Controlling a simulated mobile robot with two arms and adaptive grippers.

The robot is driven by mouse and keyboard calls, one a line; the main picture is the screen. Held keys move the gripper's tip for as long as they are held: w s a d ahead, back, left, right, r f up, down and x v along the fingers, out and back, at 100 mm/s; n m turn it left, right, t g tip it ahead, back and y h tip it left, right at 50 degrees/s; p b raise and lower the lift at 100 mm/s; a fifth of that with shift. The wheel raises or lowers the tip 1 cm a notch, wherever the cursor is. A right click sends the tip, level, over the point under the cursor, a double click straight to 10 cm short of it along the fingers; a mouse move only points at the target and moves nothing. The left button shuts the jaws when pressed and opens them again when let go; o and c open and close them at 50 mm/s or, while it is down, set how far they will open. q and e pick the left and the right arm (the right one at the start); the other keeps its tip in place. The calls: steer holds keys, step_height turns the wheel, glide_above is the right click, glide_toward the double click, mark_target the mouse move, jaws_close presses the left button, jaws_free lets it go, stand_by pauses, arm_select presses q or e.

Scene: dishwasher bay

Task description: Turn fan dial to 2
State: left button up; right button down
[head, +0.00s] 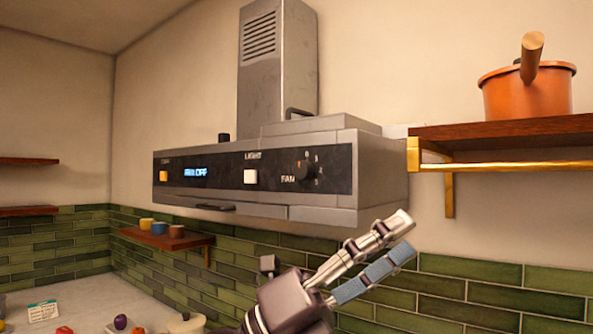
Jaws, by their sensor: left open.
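The range hood (270,211) hangs on the wall in the middle of the head view. The black fan dial (306,171) sits at the right end of its dark front panel, beside the word FAN. Its pointer setting is too small to read. The blue display (195,172) appears to read FAN OFF. My left gripper (402,238) is open and empty, its two fingers pointing up and right. In the picture it is below and to the right of the dial, apart from it. My right gripper is not in view.
A white light button (250,177) and an orange button (163,176) are on the panel. A wooden shelf (500,132) with a brass rail (510,166) and an orange pot (527,95) is at right. Cups stand on a small shelf (168,240) at left.

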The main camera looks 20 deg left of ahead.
arm_select(q)
steer(key=w+m+y, duration=0.3)
steer(key=y, duration=0.1)
steer(key=n+t+y, duration=0.5)
steer(key=t+y, duration=0.3)
steer(key=y, duration=0.5)
glide_toward(299, 170)
steer(key=w, duration=0.2)
steer(key=p+x, duration=0.1)
steer(key=x, duration=0.1)
steer(key=p+x, duration=0.3)
steer(key=x, duration=0.1)
steer(key=shift+s+d+r+p, duration=0.15)
steer(key=shift+d+r+p, duration=0.1)
steer(key=shift+d+p, duration=0.1)
steer(key=shift+w+d+f, duration=0.1)
steer(key=shift+w+f, duration=0.05)
steer(key=shift+w, duration=0.25)
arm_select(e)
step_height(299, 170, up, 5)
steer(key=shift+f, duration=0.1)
